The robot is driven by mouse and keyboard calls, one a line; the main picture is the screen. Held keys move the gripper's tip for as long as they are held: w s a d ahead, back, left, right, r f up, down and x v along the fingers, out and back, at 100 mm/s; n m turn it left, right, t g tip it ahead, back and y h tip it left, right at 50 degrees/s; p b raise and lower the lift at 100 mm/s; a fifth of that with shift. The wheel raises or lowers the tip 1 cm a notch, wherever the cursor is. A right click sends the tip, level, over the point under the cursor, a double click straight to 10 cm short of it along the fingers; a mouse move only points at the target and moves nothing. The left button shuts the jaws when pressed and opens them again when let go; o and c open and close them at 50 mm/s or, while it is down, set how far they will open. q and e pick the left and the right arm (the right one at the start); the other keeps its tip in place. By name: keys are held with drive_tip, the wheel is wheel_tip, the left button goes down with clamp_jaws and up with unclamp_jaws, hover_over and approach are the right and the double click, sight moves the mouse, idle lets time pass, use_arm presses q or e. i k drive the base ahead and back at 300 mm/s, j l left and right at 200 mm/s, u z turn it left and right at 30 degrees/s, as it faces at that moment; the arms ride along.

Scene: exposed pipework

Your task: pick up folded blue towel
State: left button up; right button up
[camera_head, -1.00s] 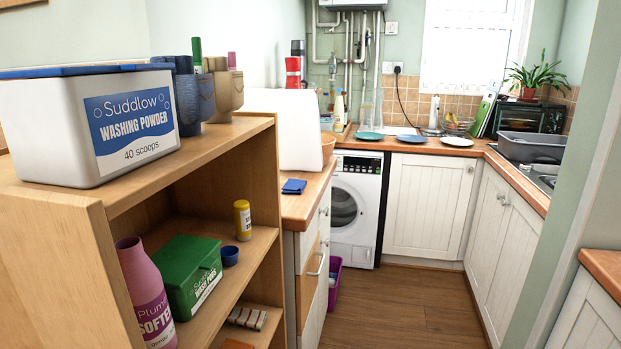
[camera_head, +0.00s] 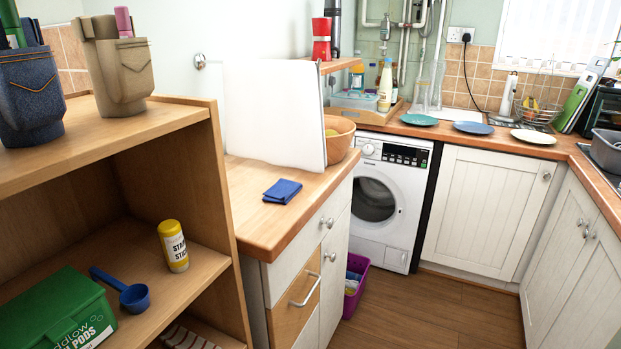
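The folded blue towel (camera_head: 283,191) lies flat on the wooden countertop, near its left front part, in front of a white upright board. Nothing covers it. Neither of my grippers shows in the head view.
A wooden shelf unit (camera_head: 190,118) stands at the left, close to the counter (camera_head: 249,221). A white board (camera_head: 270,115) and a wooden bowl (camera_head: 341,139) stand behind the towel. A washing machine (camera_head: 388,198) and purple bin (camera_head: 354,283) are beyond. The floor (camera_head: 440,315) at right is clear.

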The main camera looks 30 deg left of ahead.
sight(285, 190)
drive_tip(key=i+l+u, duration=0.5)
drive_tip(key=i+l, duration=0.15)
drive_tip(key=i, duration=0.15)
